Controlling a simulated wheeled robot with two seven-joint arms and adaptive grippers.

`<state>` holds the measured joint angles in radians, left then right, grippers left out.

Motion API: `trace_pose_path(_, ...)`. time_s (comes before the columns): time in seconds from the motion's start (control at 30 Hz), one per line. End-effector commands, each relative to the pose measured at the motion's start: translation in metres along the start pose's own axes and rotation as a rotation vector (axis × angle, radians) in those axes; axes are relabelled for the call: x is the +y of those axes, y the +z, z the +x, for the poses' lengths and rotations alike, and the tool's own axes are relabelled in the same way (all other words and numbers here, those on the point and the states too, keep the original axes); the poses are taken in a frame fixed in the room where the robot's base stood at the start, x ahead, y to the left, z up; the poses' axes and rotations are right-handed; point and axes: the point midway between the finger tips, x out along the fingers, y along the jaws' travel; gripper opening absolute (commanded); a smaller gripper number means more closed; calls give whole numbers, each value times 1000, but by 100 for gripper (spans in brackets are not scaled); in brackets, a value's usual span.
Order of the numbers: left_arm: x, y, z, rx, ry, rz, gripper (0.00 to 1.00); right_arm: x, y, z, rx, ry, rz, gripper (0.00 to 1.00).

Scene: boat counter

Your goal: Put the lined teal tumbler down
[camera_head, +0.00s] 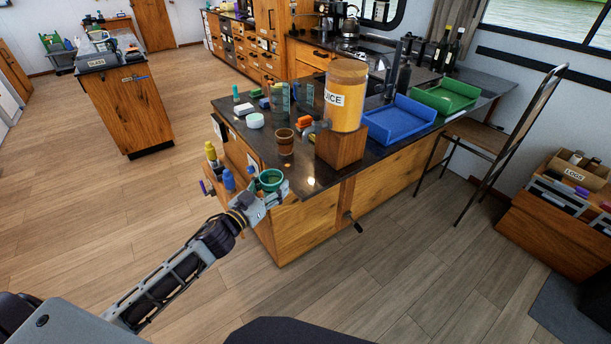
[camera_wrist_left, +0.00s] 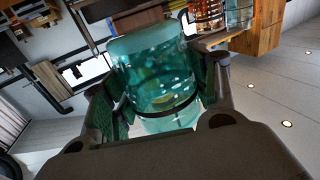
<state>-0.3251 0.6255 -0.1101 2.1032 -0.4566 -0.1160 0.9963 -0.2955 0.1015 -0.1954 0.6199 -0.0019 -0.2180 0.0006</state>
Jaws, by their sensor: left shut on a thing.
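The teal tumbler (camera_head: 271,178) is at the near left corner of the counter in the head view. My left gripper (camera_head: 270,190) is shut on it. In the left wrist view the tumbler (camera_wrist_left: 155,75) is see-through teal with a dark line around it, held between the two fingers of the gripper (camera_wrist_left: 160,100). The dark stone counter top (camera_head: 315,181) lies beside and behind it. I cannot tell whether the tumbler's base touches the counter. My right gripper is not in view.
A brown cup (camera_head: 285,142) and a juice dispenser (camera_head: 345,105) on a wooden block (camera_head: 340,146) stand nearby. A white round container (camera_head: 255,121) is farther back. Blue (camera_head: 400,121) and green (camera_head: 446,95) trays are to the right. Bottles line the left side. Bare counter shows near the front corner.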

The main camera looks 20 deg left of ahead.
Motion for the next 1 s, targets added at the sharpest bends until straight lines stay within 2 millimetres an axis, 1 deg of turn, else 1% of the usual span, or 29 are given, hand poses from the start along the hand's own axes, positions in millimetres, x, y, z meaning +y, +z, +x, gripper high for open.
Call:
trace_pose_path(0.1, 1, -1, -1, 0, -10, 0, 28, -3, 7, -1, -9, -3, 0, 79)
trace_pose_path(0.2, 1, -1, -2, 0, -12, 0, 28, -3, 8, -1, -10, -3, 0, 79)
trace_pose_path(0.5, 1, -1, -2, 0, -11, 1, 28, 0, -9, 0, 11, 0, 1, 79)
trace_pose_path(0.63, 1, -1, 0, 0, -11, 1, 28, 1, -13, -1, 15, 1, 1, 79)
trace_pose_path(0.83, 1, -2, 12, 1, -11, 1, 28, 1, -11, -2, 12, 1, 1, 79)
trace_pose_path(1.0, 1, -3, 25, 2, -11, 1, 28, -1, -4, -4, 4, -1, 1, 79)
